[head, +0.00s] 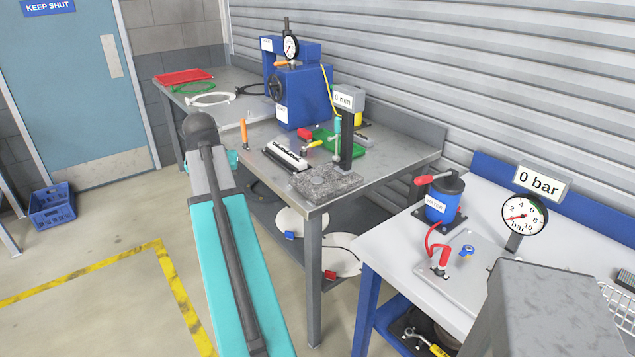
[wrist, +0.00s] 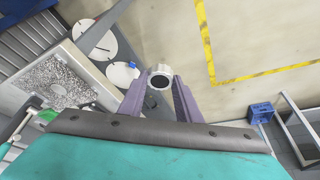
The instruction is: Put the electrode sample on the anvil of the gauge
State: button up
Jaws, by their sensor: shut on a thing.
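In the wrist view my gripper (wrist: 161,90) has its two purple fingers closed on a small round piece with a white rim and dark face, which I take for the electrode sample (wrist: 160,70). It is held in the air beyond the table edge, over the floor. In the head view my arm hides the gripper and sample. The gauge stands at the near corner of the grey table, with a speckled stone base (head: 325,184), a black post (head: 346,150) and a "0 mm" display (head: 343,98). The base also shows in the wrist view (wrist: 52,82). I cannot clearly make out the anvil.
A white-and-black tool (head: 286,158), an orange-handled tool (head: 244,133) and a green tray (head: 325,140) lie near the gauge. A blue machine (head: 300,90) stands behind. White discs (head: 342,257) lie on the lower shelf. A bench with a "0 bar" gauge (head: 525,215) is at right.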

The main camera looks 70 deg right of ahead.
jog(key=s+d+m+g, duration=0.1)
jog(key=s+d+m, duration=0.1)
jog(key=s+d, duration=0.3)
jog(key=s+d+m+g+b, duration=0.1)
jog(key=s+d, duration=0.4)
jog(key=s, duration=0.9)
jog(key=s+d+m, duration=0.4)
jog(key=s+d, duration=0.1)
jog(key=s, duration=0.4)
jog(key=shift+s+d+f+g+b, duration=0.15)
jog(key=shift+d+f+g+b, duration=0.15)
jog(key=shift+g, duration=0.1)
jog(key=p, duration=0.4)
send_over(319, 179)
jog(key=a, duration=0.2)
jog(key=shift+x, duration=0.8)
jog(key=shift+w, duration=0.25)
jog(key=shift+f, duration=0.1)
jog(key=shift+f+h+p, duration=0.3)
jog(key=shift+f+p, duration=0.15)
jog(key=shift+f, duration=1.25)
jog(key=shift+f, duration=0.15)
